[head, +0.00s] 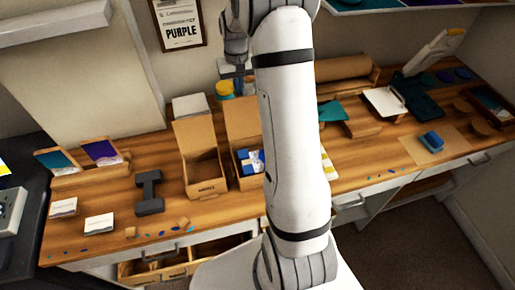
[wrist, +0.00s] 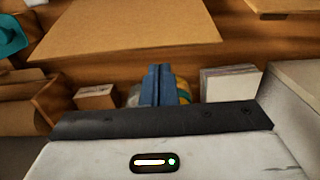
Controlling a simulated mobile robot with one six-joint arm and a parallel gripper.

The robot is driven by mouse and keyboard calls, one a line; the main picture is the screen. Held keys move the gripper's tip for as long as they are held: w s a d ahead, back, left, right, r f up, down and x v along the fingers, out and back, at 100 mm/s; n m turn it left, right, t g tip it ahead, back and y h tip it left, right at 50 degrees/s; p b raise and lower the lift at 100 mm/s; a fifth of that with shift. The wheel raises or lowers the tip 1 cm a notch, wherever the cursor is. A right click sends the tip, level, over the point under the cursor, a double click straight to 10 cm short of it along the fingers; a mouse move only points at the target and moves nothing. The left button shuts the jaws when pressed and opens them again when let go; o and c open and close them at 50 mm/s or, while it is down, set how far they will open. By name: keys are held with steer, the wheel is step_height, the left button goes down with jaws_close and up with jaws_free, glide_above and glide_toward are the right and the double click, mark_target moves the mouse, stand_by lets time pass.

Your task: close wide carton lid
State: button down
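Two open cardboard cartons stand side by side on the wooden bench in the head view. The right carton (head: 249,182), which looks like the wide one, holds blue and white items; its lid (head: 241,118) stands up at the back. My arm hides its right side. The left carton (head: 204,187) looks empty, and its lid (head: 195,131) is also raised. My gripper (head: 238,78) is behind and above the right carton's lid. In the wrist view its blue fingers (wrist: 158,86) are together, holding nothing visible. A cardboard panel (wrist: 125,28) lies beyond the fingertips, apparently a raised lid.
Yellow-topped jars (head: 225,88) and a white stack (head: 190,106) stand behind the cartons. A cardboard roll (head: 343,68) and a blue block (head: 431,140) are to the right.

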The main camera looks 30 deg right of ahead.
steer(key=shift+f+b, duration=1.5)
steer(key=shift+f, duration=0.95)
steer(key=s, duration=0.3)
steer(key=s+a+b, duration=0.1)
steer(key=s, duration=0.2)
steer(key=s+b, duration=0.1)
steer(key=s, duration=0.2)
steer(key=shift+s+a, duration=0.15)
steer(key=shift+a, duration=0.25)
steer(key=shift+r, duration=0.1)
step_height(320, 180, up, 9)
steer(key=p, duration=0.6)
steer(key=shift+a, duration=0.1)
